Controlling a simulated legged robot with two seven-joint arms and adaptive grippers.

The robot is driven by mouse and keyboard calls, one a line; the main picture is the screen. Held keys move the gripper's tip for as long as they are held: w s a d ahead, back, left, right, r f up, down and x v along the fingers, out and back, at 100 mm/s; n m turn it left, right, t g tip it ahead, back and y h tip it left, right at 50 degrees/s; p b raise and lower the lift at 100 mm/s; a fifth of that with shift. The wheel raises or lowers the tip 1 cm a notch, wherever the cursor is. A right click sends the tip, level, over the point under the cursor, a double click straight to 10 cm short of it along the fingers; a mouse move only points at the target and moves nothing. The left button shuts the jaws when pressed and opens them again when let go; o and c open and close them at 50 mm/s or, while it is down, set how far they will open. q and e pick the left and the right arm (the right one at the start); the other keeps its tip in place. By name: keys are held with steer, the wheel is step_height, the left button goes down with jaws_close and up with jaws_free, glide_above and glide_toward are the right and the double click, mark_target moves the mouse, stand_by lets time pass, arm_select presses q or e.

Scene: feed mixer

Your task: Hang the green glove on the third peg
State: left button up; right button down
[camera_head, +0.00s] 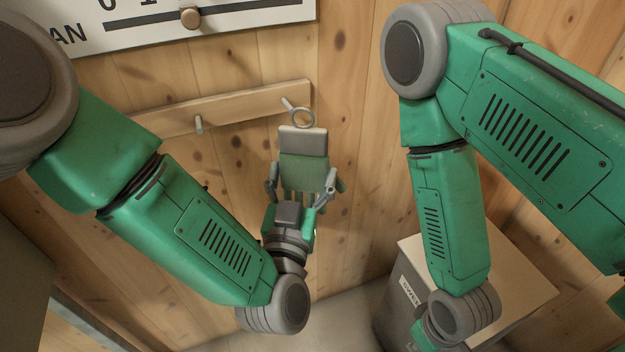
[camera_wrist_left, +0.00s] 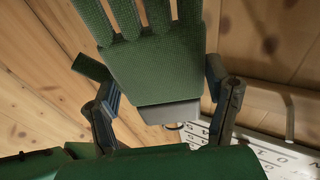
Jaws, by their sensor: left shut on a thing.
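The green glove (camera_head: 303,172) hangs fingers down in front of the wall, with a grey cuff (camera_head: 303,141) and a ring (camera_head: 302,117) at its top. My left gripper (camera_head: 301,180) is shut on the glove, one finger on each side. The ring is right by the tip of the right-hand peg (camera_head: 287,103); I cannot tell whether the peg passes through it. Another peg (camera_head: 198,124) stands further left on the rail. In the left wrist view the glove (camera_wrist_left: 158,75) fills the middle, its ring (camera_wrist_left: 173,126) partly hidden behind the cuff.
The wooden peg rail (camera_head: 240,104) is on the plank wall, its left part behind my left arm. A white sign (camera_head: 245,14) with a round knob (camera_head: 190,18) is above. A grey bin (camera_head: 402,290) with a pale lid (camera_head: 515,285) stands at lower right, behind my right arm.

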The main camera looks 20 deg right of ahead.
arm_select(q)
steer(key=shift+w+a, duration=0.55)
steer(key=shift+a, duration=0.1)
steer(key=shift+w, duration=0.3)
steer(key=shift+w+d+f, duration=0.1)
steer(key=shift+w+d, duration=0.35)
steer(key=shift+d, duration=0.05)
steer(key=shift+w+d+b, duration=0.35)
steer(key=shift+w+b, duration=0.05)
steer(key=shift+w, duration=0.1)
steer(key=shift+c, duration=1.1)
steer(key=shift+w+a, duration=0.1)
steer(key=shift+w, duration=0.15)
steer(key=shift+c, duration=0.8)
steer(key=shift+w+a+f+b, duration=0.2)
steer(key=shift+w+a+b, duration=0.1)
steer(key=shift+w+a, duration=0.3)
steer(key=shift+w+d+f, duration=0.3)
steer(key=shift+w, duration=0.1)
arm_select(e)
steer(key=shift+a+f, duration=0.2)
steer(key=shift+f, duration=0.55)
arm_select(q)
steer(key=shift+a+f, duration=0.1)
steer(key=shift+f, duration=0.05)
